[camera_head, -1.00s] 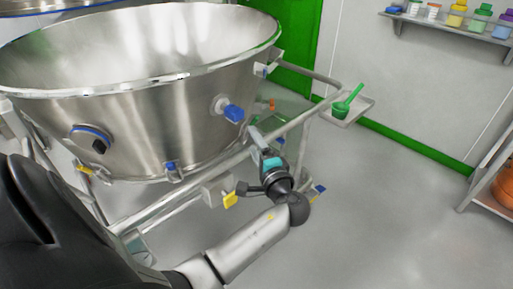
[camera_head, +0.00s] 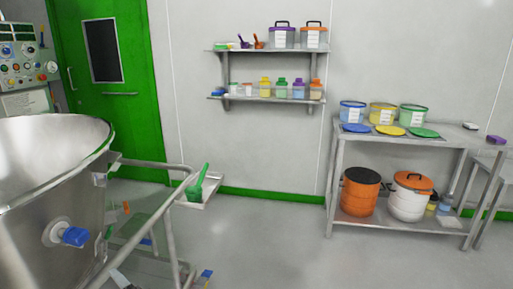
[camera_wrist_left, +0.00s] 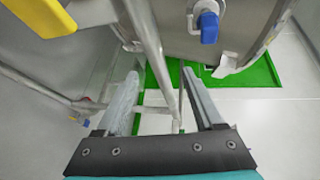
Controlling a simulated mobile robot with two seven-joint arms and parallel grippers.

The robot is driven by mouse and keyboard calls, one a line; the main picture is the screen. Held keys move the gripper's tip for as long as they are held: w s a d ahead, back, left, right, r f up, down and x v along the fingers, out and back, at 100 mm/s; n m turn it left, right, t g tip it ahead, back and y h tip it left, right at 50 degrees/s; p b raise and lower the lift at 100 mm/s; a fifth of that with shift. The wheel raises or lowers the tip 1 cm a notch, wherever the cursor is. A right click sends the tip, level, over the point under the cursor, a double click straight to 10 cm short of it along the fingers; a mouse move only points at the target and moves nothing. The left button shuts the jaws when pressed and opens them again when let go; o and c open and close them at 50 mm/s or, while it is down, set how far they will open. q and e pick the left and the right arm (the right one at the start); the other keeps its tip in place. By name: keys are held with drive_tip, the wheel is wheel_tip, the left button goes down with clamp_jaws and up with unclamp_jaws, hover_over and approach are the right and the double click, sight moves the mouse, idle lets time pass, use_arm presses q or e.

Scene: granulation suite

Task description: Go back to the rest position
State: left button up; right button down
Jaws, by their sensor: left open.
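My left gripper (camera_wrist_left: 162,95) shows in the left wrist view with its two fingers apart and nothing between them. A steel frame rail (camera_wrist_left: 150,45) of the vessel's cart passes beyond the fingers; I cannot tell how close it is. The steel vessel (camera_head: 45,190) stands at the left of the head view, and its blue-knobbed valve (camera_head: 72,236) also shows at the top of the wrist view (camera_wrist_left: 208,27). My left gripper is not clearly visible in the head view. My right gripper is in neither view.
The cart's rail (camera_head: 172,240) carries a small tray (camera_head: 208,192) with a green scoop (camera_head: 199,182). A steel table (camera_head: 340,165) with lidded tubs stands at the right. Wall shelves (camera_head: 250,98) hold bottles. The grey floor (camera_head: 270,250) between is clear.

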use_arm(q)
drive_tip(key=s+d+f+g+h+p, duration=0.1)
drive_tip(key=s+d+f+h, duration=0.2)
drive_tip(key=f, duration=0.5)
drive_tip(key=s+d+f+g+h+p, duration=0.1)
drive_tip(key=s+f+h, duration=0.1)
drive_tip(key=s+f, duration=0.4)
drive_tip(key=s+d+f+g+h+p, duration=0.1)
drive_tip(key=s+d+f+h, duration=0.15)
drive_tip(key=f, duration=0.65)
drive_tip(key=s+d+f+n+g+h+p, duration=0.1)
drive_tip(key=s+d+f, duration=0.1)
drive_tip(key=s, duration=0.5)
drive_tip(key=s+d+f+n+g+h+p, duration=0.1)
drive_tip(key=s+f, duration=0.3)
drive_tip(key=s, duration=0.4)
drive_tip(key=s+d+f+n+g+h+p, duration=0.1)
drive_tip(key=s+d+f+n+h, duration=0.2)
drive_tip(key=s, duration=0.5)
drive_tip(key=shift+s+f, duration=0.2)
drive_tip(key=shift+s, duration=0.05)
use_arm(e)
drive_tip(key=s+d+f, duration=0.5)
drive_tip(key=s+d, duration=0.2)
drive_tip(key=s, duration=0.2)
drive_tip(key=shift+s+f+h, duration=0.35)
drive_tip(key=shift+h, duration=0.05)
